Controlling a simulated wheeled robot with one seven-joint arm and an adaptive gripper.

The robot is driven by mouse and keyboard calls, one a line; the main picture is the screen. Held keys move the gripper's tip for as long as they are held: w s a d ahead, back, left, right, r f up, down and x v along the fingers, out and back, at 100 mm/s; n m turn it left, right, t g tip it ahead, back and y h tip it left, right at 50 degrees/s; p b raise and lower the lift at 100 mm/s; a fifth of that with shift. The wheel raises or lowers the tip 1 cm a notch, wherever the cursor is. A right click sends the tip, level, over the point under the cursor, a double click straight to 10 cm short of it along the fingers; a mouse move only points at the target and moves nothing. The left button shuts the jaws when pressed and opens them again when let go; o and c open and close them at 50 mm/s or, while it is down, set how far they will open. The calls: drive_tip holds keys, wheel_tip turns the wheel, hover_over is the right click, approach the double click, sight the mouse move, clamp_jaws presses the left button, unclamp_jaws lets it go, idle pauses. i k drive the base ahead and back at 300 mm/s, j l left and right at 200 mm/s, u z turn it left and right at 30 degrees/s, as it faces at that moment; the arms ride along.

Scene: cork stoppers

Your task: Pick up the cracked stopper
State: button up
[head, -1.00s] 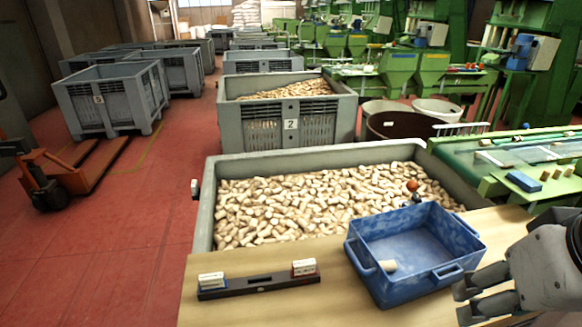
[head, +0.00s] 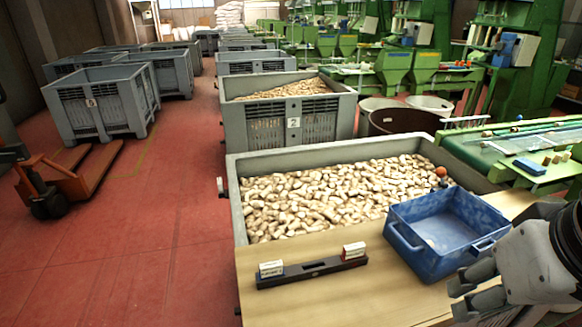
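Many tan cork stoppers (head: 315,200) fill the large grey bin (head: 238,205) in front of me. I cannot single out a cracked one at this size. A blue tray (head: 405,240) stands at the right of the wooden table; the part of its floor that shows is bare, and its near wall hides the rest. My gripper (head: 459,300) is at the lower right, in front of the tray's near right corner. Its two fingers are parted with nothing seen between them, and it touches no stopper.
A dark bar (head: 312,272) with two small labelled boxes (head: 271,269) lies on the wooden table (head: 350,302). An orange ball (head: 441,171) is near the bin's right side. A green conveyor (head: 520,140) stands at the right. The red floor (head: 180,235) at left is open, beyond it an orange pallet truck (head: 60,190).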

sight(283, 219)
drive_tip(key=j+z, duration=0.15)
drive_tip(key=j, duration=0.35)
drive_tip(key=k+j+z, duration=0.15)
drive_tip(key=j, duration=0.35)
drive_tip(key=j+z, duration=0.1)
drive_tip(key=j, duration=0.35)
drive_tip(key=i+j+z, duration=0.15)
drive_tip(key=j+z, duration=0.15)
drive_tip(key=j, duration=0.75)
drive_tip(key=j+z, duration=0.3)
drive_tip(key=j, duration=0.75)
drive_tip(key=i+j, duration=0.1)
drive_tip(key=j, duration=0.3)
drive_tip(key=i+j+z, duration=0.15)
drive_tip(key=j, duration=0.25)
drive_tip(key=i+j, duration=0.1)
drive_tip(key=j, duration=0.35)
drive_tip(key=z, duration=0.05)
